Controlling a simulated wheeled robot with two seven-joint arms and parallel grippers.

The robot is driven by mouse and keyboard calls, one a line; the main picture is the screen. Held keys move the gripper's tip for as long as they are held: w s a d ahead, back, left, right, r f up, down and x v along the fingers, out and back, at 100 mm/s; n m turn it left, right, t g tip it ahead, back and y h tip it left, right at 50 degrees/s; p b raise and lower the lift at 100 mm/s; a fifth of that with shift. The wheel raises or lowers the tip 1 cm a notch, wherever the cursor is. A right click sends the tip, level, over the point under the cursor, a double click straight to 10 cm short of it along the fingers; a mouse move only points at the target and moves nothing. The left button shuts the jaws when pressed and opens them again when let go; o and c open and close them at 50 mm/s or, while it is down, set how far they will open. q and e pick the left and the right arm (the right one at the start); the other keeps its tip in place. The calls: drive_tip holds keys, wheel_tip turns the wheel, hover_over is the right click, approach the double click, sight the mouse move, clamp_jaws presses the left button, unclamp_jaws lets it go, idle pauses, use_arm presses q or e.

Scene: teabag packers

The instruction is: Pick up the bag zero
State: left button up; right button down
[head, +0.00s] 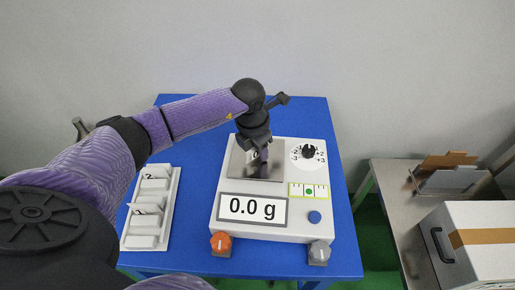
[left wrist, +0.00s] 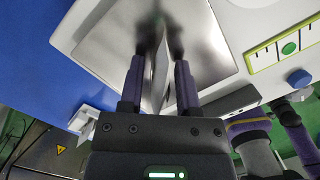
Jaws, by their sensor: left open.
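A white scale (head: 228,185) with a metal weighing plate (head: 272,172) stands on the blue table; its display (head: 252,208) reads 0.0 g. My left gripper (head: 262,165) points down over the plate. Bag zero (head: 254,154), a small pale piece marked 0, is mostly hidden behind the gripper. In the left wrist view a thin pale bag (left wrist: 160,72) stands edge-on between the two open fingers (left wrist: 158,85), with a gap on each side. I cannot tell whether its lower edge touches the plate. My right gripper is not visible.
A white rack (head: 168,215) left of the scale holds bags marked 1 and 2.

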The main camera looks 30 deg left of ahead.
use_arm(q)
clamp_jaws()
wheel_tip(320, 180, up, 10)
drive_tip(key=shift+r+p, duration=0.1)
drive_tip(key=shift+p, duration=1.15)
drive_tip(key=s+d+r+m+g, duration=0.1)
drive_tip(key=s+d+m, duration=0.3)
drive_tip(key=m, duration=1.2)
drive_tip(key=s+d+r+m+g, duration=0.2)
drive_tip(key=d+m, duration=0.4)
drive_tip(key=m, duration=1)
drive_tip(key=shift+s+d+r+m+g+y, duration=0.35)
drive_tip(key=shift+s+r, duration=0.35)
drive_tip(key=shift+s, duration=0.3)
